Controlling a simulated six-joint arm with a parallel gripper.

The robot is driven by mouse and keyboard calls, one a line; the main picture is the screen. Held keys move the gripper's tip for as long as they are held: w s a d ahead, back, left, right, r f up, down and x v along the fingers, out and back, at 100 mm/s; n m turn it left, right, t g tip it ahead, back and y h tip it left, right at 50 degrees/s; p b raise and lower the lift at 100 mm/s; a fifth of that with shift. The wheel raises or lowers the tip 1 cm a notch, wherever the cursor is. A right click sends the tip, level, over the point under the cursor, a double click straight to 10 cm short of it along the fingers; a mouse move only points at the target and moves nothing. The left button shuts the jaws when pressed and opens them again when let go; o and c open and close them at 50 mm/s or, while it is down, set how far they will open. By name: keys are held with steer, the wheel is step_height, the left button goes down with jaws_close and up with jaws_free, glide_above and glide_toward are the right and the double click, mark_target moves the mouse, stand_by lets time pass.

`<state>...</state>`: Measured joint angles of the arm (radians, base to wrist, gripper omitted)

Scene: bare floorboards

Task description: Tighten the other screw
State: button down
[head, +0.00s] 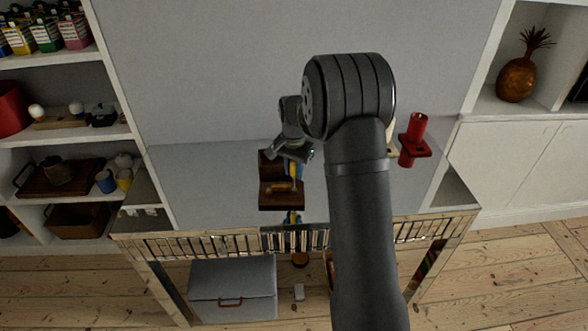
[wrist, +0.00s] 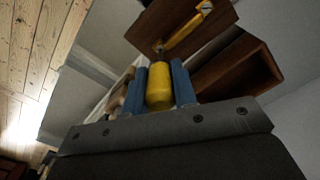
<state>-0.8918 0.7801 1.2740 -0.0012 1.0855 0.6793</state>
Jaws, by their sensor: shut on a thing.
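My gripper (wrist: 158,88) has its blue fingers shut on a yellow-handled screwdriver (wrist: 159,90). The screwdriver's shaft points at the near end of a yellow strip (wrist: 183,32) on a brown wooden board (wrist: 215,28). The tip appears at or very close to a screw there; contact cannot be told. Another screw (wrist: 206,7) shows at the strip's far end. In the head view, my gripper (head: 293,165) is above the board (head: 281,205), and the strip is a small orange-yellow mark on it. The tip is too small to make out there.
An open brown wooden box (wrist: 238,72) stands beside the board. A red tube on a red base (head: 415,140) stands on the grey tabletop (head: 215,180) to the right of my arm. A white cabinet (head: 520,165) is at right.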

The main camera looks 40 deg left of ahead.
steer(key=shift+f+m, duration=0.1)
steer(key=shift+m, duration=0.3)
steer(key=m, duration=0.3)
steer(key=shift+m, duration=0.3)
steer(key=shift+r, duration=0.6)
steer(key=shift+r, duration=3)
